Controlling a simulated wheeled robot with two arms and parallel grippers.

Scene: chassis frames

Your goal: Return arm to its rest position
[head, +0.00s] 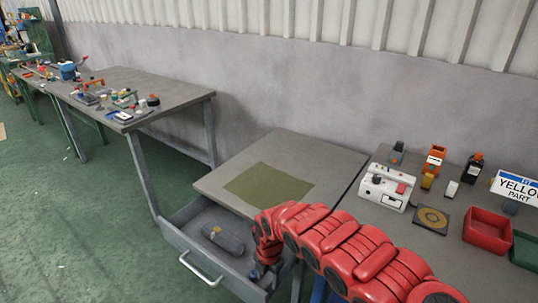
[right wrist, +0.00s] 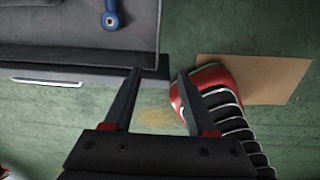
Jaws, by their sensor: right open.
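My right arm, red and segmented, comes in from the lower right of the head view. Its gripper (head: 263,277) hangs low at the right end of the open drawer (head: 168,232), partly hidden by the arm. In the right wrist view the two dark fingers (right wrist: 160,75) are spread apart with nothing between them. The drawer's edge (right wrist: 60,60) and handle (right wrist: 45,82) lie beyond the fingertips. My left gripper is not in view.
The drawer holds a dark grey object (head: 218,238); a blue tool (right wrist: 112,15) shows in the wrist view. A table with a green mat (head: 268,185) stands above. The right table carries a white device (head: 386,188) and a red bin (head: 487,231).

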